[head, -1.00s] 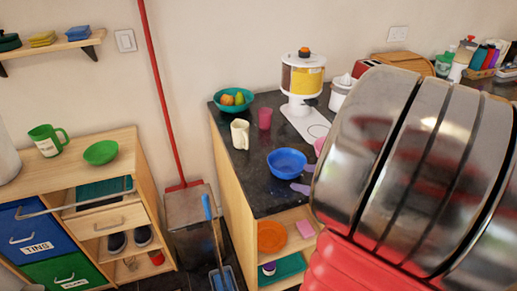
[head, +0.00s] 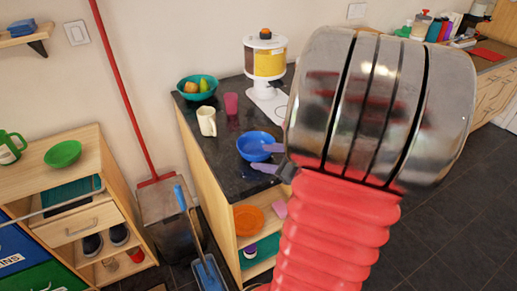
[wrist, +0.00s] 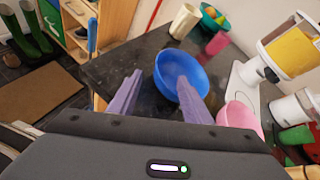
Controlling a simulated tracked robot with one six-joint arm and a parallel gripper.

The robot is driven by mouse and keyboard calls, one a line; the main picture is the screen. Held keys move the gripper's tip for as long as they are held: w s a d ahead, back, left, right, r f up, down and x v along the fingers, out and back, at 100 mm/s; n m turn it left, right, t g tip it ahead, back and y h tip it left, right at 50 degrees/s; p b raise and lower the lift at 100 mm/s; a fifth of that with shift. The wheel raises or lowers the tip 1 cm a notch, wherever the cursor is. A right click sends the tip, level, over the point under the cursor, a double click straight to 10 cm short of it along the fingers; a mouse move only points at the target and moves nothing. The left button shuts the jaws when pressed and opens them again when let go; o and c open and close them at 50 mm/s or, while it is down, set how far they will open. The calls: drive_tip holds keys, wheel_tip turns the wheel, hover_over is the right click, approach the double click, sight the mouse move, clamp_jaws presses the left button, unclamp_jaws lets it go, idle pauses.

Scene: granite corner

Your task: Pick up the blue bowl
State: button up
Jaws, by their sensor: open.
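The blue bowl (head: 252,141) stands upright on the dark granite counter (head: 225,172), near its front edge. It also shows in the wrist view (wrist: 178,66). My gripper (head: 262,157) has two purple fingers, spread apart with nothing between them held. In the head view, one fingertip overlaps the bowl's right side and the other is just in front of it. In the wrist view, the right finger of my gripper (wrist: 160,80) overlaps the bowl's near side, and the left finger is left of the bowl. I cannot tell whether either finger touches it.
A cream mug (head: 206,121), a magenta cup (head: 231,103) and a teal fruit bowl (head: 188,95) stand behind the bowl. A dispenser (head: 265,60) stands at the back. A pink bowl (wrist: 240,116) is close to the blue bowl's right in the wrist view.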

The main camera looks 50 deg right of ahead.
sight(249, 156)
drive_tip(key=shift+x, duration=1.5)
drive_tip(key=shift+x, duration=2.6)
drive_tip(key=shift+f, duration=0.15)
drive_tip(key=shift+s, duration=0.1)
drive_tip(key=shift+c, duration=0.2)
clamp_jaws()
